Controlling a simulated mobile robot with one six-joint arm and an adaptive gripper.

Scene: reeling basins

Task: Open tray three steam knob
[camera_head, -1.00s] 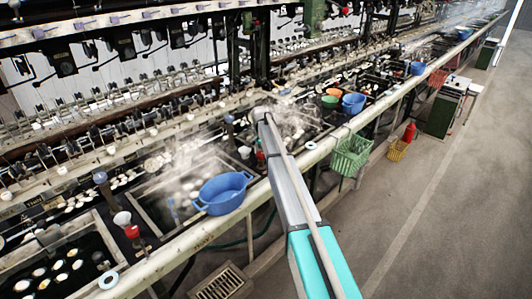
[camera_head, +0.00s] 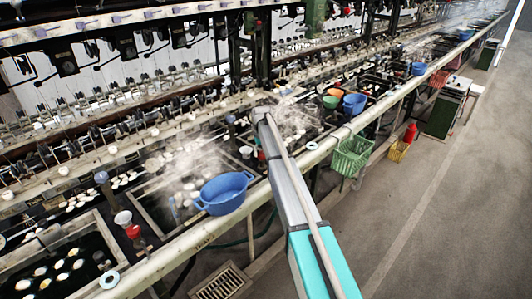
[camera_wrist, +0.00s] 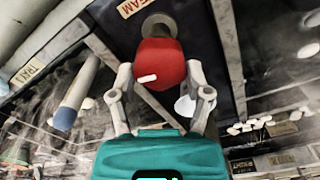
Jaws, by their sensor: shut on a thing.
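A red steam knob (camera_wrist: 160,65) with a short white mark fills the upper middle of the wrist view, on a round dark grey fitting. My gripper (camera_wrist: 160,80) has one finger on each side of it and is shut on it. The white mark lies slightly tilted from level. A label (camera_wrist: 136,7) ending in "EAM" is beside the knob, partly cut off. In the head view my arm reaches over the basins, and its gripper is hidden. A red knob (camera_head: 261,156) shows there just left of my arm; I cannot tell if it is the held one.
A pale blue-tipped post (camera_wrist: 75,95) stands left of my gripper, and a white cup (camera_wrist: 186,105) sits close to the right finger. A blue tub (camera_head: 224,193) rests on the front rail left of my arm. A green basket (camera_head: 351,156) hangs to the right. Steam drifts over the basins.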

